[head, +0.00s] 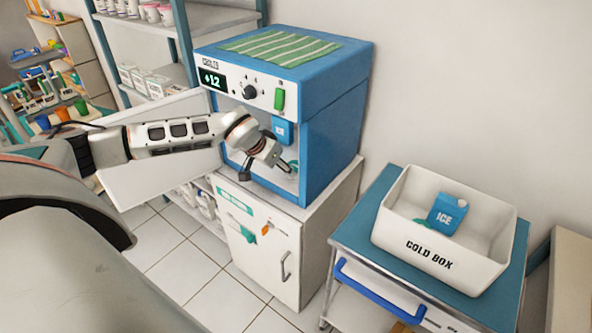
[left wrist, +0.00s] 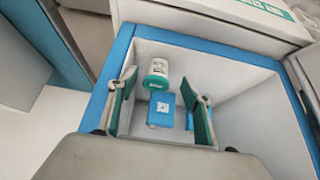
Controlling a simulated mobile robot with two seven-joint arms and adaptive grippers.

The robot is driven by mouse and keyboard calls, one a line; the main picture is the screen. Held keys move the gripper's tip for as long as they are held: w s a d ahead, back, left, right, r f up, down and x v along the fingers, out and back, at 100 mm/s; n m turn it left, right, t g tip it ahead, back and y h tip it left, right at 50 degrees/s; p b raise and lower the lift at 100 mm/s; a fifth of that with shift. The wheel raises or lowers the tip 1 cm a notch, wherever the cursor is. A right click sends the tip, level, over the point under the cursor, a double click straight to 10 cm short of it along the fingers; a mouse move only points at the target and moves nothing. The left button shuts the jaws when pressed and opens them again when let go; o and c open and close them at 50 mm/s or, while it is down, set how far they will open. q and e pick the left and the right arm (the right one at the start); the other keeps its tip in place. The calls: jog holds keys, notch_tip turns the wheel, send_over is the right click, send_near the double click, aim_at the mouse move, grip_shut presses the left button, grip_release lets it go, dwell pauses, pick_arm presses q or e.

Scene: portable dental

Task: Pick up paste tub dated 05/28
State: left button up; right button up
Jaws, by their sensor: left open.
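A small white tub with a green band (left wrist: 157,73) stands inside the open blue fridge (head: 335,130), seen in the left wrist view. I cannot read a date on it. My left gripper (head: 270,168) reaches into the fridge opening. In the left wrist view the left gripper (left wrist: 162,108) is open, its two green-padded fingers apart with nothing held. The tub lies beyond the fingertips, nearer the left finger. A blue box with a white label (left wrist: 160,107) shows between the fingers, close to the tub. My right gripper is not in view.
Another blue item (left wrist: 190,121) sits beside the right finger. A blue pack (head: 283,130) shows in the fridge's upper opening. The white fridge door (head: 150,180) stands open behind my arm. A white cold box (head: 400,228) holding an ice pack (head: 447,214) stands on a cart at right.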

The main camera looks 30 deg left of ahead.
aim_at(295, 165)
pick_arm(q)
jog(key=w, duration=0.5)
jog(key=shift+d, duration=0.2)
jog(key=x, duration=0.5)
jog(key=shift+s+p, duration=0.1)
jog(key=shift+p, duration=0.2)
jog(key=c, duration=0.9)
